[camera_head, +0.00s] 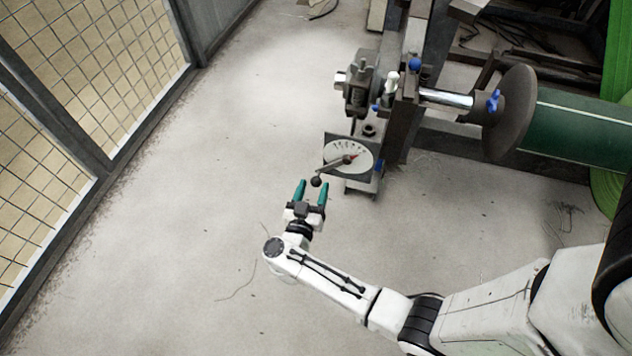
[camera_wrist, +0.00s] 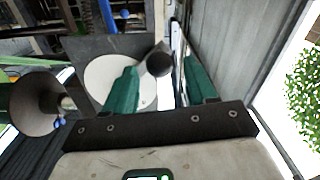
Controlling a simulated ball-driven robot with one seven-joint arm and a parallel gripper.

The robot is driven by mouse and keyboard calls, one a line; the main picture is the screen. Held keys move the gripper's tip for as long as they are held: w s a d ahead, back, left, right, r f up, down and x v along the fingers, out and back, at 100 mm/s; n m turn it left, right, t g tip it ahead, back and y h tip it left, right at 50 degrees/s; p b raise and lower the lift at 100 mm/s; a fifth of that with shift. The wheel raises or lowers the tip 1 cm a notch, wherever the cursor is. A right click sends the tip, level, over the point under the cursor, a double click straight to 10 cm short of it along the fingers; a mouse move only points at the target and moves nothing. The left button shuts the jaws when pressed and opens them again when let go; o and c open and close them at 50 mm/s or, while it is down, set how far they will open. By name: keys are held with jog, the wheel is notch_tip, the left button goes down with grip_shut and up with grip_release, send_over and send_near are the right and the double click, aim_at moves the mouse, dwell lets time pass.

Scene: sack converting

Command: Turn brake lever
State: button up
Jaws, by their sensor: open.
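The brake lever (camera_head: 330,169) is a short dark arm with a round black knob at its end, mounted in front of a white dial (camera_head: 358,153) with a graduated scale on a grey plate. My gripper (camera_head: 312,186) is open, with two green fingers reaching up towards the knob. In the wrist view the dark knob (camera_wrist: 159,64) appears between the two green fingertips, nearer the upper ends. The dial (camera_wrist: 105,75) shows behind the left finger. I cannot tell whether the fingers touch the knob.
A machine stand with a shiny shaft (camera_head: 446,98), a dark disc (camera_head: 510,112) and a green roll (camera_head: 580,130) stands to the right of the dial. A mesh fence (camera_head: 90,80) runs along the left. The concrete floor between is clear.

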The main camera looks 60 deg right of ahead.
jog(key=shift+b+x, duration=0.35)
jog(key=shift+x, duration=1.35)
jog(key=shift+c, duration=0.5)
grip_shut()
